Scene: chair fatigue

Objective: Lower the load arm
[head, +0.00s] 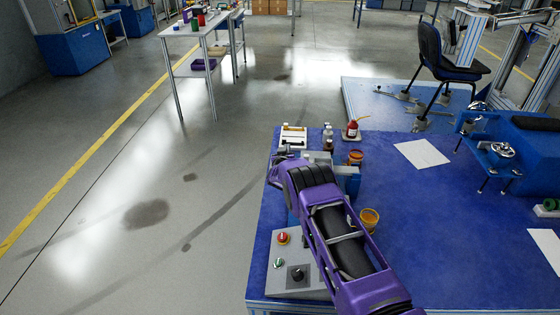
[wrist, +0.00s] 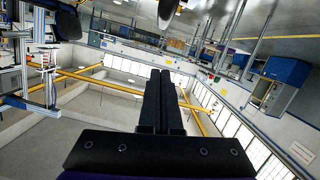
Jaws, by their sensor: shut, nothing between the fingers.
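The test rig's aluminium frame (head: 540,75) stands at the upper right, partly cut off. A light bar (head: 520,18), perhaps the load arm, reaches left from it above the black chair (head: 449,62); I cannot tell whether it touches the chair. A grey control box (head: 296,268) lies at the table's near left corner, with a red button (head: 283,238), a green button (head: 278,262) and a black knob (head: 297,274). My gripper (wrist: 162,75) is shut and empty in the wrist view. In the head view my purple arm hides most of it, beyond the control box.
The blue table (head: 440,235) holds orange-lidded jars (head: 369,219), bottles, a red container (head: 352,129), paper sheets (head: 422,153) and a blue vise-like fixture (head: 510,155). The chair stands on a blue platform (head: 375,100). Open floor lies left of the table.

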